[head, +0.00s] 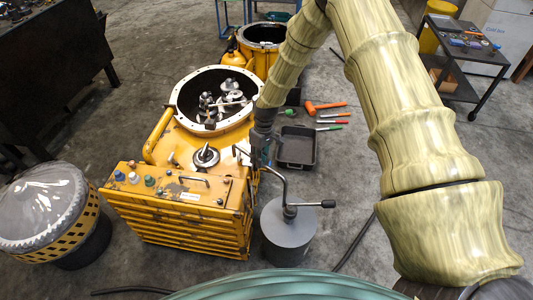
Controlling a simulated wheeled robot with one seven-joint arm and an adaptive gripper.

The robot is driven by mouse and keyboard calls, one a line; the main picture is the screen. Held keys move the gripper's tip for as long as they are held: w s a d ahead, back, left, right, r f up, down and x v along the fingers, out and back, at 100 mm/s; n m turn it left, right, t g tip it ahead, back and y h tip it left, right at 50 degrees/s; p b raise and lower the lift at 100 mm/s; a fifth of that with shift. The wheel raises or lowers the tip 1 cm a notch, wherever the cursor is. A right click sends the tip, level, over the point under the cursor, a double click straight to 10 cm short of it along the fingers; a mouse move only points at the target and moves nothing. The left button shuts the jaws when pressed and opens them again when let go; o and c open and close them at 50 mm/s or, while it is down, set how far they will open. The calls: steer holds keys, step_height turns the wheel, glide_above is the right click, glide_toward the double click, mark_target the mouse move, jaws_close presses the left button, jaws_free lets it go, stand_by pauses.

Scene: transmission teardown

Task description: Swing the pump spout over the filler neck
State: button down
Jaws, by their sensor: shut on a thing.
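A grey pump (288,243) stands on the floor at the front right corner of the yellow housing. Its bent metal spout (283,184) rises from the top and curves up and left to my gripper. A lever with a black grip (327,203) points right from the pump top. My gripper (258,158) is shut on the spout, beside the right edge of the housing. The fingertips are small and partly hidden. A round metal fitting with an upright stub (206,156), seemingly the filler neck, sits on the housing top, left of my gripper. The spout's free end appears short of it.
The yellow housing (180,225) has an open round bell (184,97) with gears inside. A black tray (297,148) and several hand tools lie on the floor to the right. A covered drum (45,210) stands left. A cart (462,60) stands at the back right.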

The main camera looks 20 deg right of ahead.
steer(key=shift+s+a+n, duration=0.5)
steer(key=shift+a+n, duration=0.05)
steer(key=shift+a, duration=0.15)
steer(key=shift+s+a+n, duration=0.5)
steer(key=shift+a+n, duration=0.05)
steer(key=shift+a, duration=0.2)
steer(key=c, duration=1.5)
jaws_free()
steer(key=shift+o, duration=0.2)
steer(key=shift+r, duration=0.1)
step_height(320, 180, up, 12)
steer(key=w+d, duration=0.1)
steer(key=shift+w+d+f, duration=0.2)
steer(key=shift+w+d, duration=0.05)
steer(key=shift+d, duration=0.15)
